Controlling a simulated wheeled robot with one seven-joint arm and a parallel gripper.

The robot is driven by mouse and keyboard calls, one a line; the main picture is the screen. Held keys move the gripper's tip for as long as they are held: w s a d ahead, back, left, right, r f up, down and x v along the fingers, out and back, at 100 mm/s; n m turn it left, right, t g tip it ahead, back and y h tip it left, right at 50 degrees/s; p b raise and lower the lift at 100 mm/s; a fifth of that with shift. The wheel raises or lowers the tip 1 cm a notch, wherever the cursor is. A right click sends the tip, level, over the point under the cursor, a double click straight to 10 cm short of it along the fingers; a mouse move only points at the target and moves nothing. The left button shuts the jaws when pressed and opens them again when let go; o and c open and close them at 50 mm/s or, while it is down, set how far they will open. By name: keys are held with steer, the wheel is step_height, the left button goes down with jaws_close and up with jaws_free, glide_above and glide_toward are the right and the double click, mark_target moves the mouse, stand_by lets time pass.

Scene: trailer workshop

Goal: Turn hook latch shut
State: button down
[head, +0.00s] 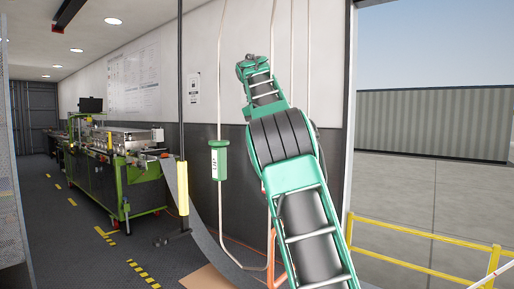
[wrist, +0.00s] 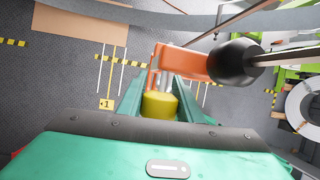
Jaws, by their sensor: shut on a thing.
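In the wrist view, my gripper (wrist: 161,86) has its green fingers on either side of a yellow cylindrical grip (wrist: 159,106) and is shut on it. An orange bar (wrist: 184,62) lies just beyond the grip and runs right to a black rounded knob (wrist: 236,62) on a rod. The bar and grip look like parts of the hook latch, but how they join is hidden. In the head view, an orange piece (head: 271,257) shows at the left edge of my green arm. My fingers are hidden there, and I cannot tell the latch's angle.
A black pole with a yellow sleeve (head: 183,188) stands left of my arm. Yellow railings (head: 430,236) border the open right side. The left aisle floor is clear.

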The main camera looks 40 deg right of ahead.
steer(key=shift+d, duration=0.1)
stand_by(0.5)
steer(key=c, duration=1.3)
jaws_free()
steer(key=shift+o, duration=0.2)
steer(key=shift+r, duration=0.1)
